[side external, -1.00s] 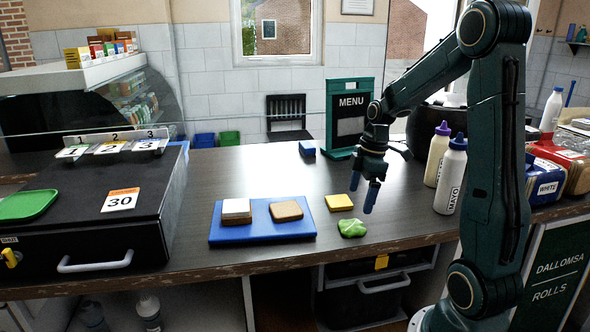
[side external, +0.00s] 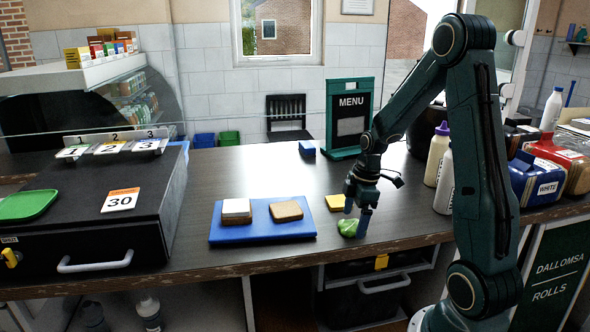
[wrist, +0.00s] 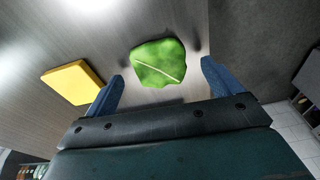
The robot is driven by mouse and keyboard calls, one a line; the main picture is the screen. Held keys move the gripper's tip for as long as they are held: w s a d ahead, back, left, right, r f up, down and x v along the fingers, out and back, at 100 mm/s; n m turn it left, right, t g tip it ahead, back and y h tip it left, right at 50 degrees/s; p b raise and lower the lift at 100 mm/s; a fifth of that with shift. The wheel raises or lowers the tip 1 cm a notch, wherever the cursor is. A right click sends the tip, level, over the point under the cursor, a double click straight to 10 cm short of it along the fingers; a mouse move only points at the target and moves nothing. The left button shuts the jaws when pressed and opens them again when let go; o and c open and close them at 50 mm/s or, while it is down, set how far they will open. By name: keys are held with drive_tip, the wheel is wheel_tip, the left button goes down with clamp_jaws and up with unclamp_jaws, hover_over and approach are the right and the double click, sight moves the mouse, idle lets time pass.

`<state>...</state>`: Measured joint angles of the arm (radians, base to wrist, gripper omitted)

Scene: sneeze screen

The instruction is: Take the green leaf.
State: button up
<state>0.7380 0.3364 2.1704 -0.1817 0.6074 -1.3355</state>
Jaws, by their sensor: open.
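The green leaf (side external: 348,228) lies crumpled on the dark counter near its front edge, right of the blue board. My gripper (side external: 354,224) is low over the leaf, fingers pointing down, and partly covers it in the side view. In the wrist view the leaf (wrist: 158,62) shows whole, ahead of and between the two blue fingertips of my gripper (wrist: 162,72). The fingers are apart with nothing between them gripped.
A yellow cheese slice (side external: 336,202) lies just behind the leaf; it also shows in the wrist view (wrist: 76,83). The blue board (side external: 262,231) holds bread slices at left. White bottles (side external: 444,185) stand to the right. The counter behind is mostly clear.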

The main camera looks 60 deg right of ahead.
drive_tip(key=shift+a+f, duration=0.1)
drive_tip(key=shift+f, duration=0.4)
drive_tip(key=shift+c, duration=0.2)
drive_tip(key=c, duration=1)
